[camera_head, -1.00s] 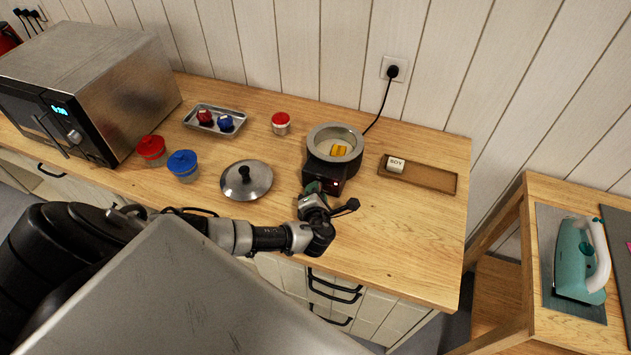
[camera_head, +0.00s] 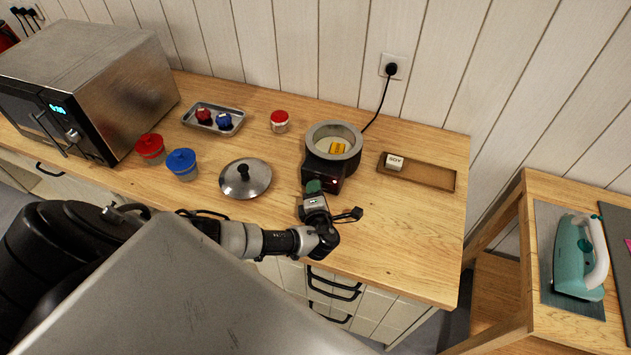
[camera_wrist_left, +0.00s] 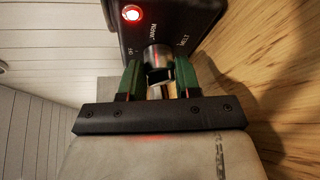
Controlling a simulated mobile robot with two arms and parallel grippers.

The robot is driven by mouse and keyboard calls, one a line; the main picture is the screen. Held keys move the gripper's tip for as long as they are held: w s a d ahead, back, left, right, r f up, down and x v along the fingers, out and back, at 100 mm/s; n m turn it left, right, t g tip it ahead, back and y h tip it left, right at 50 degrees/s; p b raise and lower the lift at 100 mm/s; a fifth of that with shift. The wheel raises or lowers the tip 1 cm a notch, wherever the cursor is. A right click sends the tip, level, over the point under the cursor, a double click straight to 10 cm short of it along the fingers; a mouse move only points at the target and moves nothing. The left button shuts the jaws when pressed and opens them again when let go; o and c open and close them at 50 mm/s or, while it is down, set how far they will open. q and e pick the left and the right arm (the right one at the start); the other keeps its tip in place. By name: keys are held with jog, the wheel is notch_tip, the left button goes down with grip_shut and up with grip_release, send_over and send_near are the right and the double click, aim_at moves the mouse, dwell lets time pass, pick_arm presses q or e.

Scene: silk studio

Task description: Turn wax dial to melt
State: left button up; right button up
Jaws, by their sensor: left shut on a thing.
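The wax melter (camera_head: 345,132) is a round dark pot with a grey rim and a control box at its front. Yellow wax pieces (camera_head: 338,148) lie inside it. In the left wrist view, the silver dial (camera_wrist_left: 157,56) is on the box face between small printed labels; "Warm" is partly readable. A red light (camera_wrist_left: 131,13) glows beside it. My left gripper (camera_head: 313,187) is at the front of the box. Its green fingers (camera_wrist_left: 158,76) are shut on the dial, one on each side. The dial's pointer direction cannot be told. My right gripper is not in view.
A metal lid (camera_head: 246,180) lies left of the melter. A wooden tray (camera_head: 430,175) with a white block is to the right. The power cord (camera_head: 382,105) runs to the wall socket.

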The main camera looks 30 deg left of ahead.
pick_arm(q)
jog(key=o, duration=0.9)
jog(key=shift+s+d, duration=0.25)
jog(key=b+v, duration=0.1)
jog(key=v, duration=0.9)
jog(key=shift+r+b, duration=0.1)
jog(key=shift+b, duration=0.2)
jog(key=shift+o, duration=0.2)
